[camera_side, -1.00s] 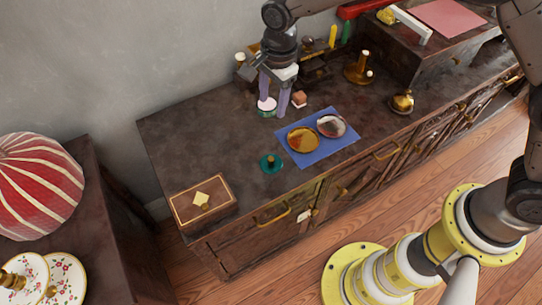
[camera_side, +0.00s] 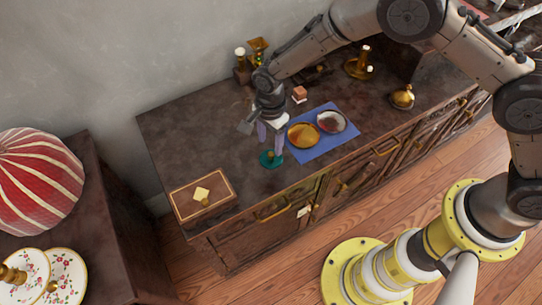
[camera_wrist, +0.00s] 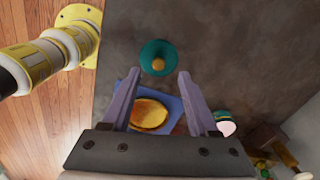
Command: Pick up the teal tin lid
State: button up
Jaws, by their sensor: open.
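The teal tin lid (camera_side: 268,160) is a round teal disc with a small brass-coloured knob. It lies on the dark cabinet top, left of the blue cloth. In the wrist view the lid (camera_wrist: 159,57) shows just beyond the fingertips, roughly centred between them. My gripper (camera_side: 271,141) is over the lid, fingers pointing down, open and empty. In the wrist view the gripper's (camera_wrist: 158,76) two fingers are spread with a clear gap. The side view does not show the exact height of the fingertips over the lid.
A small green tin with a pale top (camera_wrist: 226,124) stands nearby. A wooden box (camera_side: 202,194) sits at the cabinet's left end. The cabinet top behind it is bare.

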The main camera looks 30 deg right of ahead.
aim_at(271, 153)
notch_tip(271, 153, down, 5)
jog(key=shift+d+r, duration=0.1)
jog(key=shift+r, duration=0.1)
grip_shut()
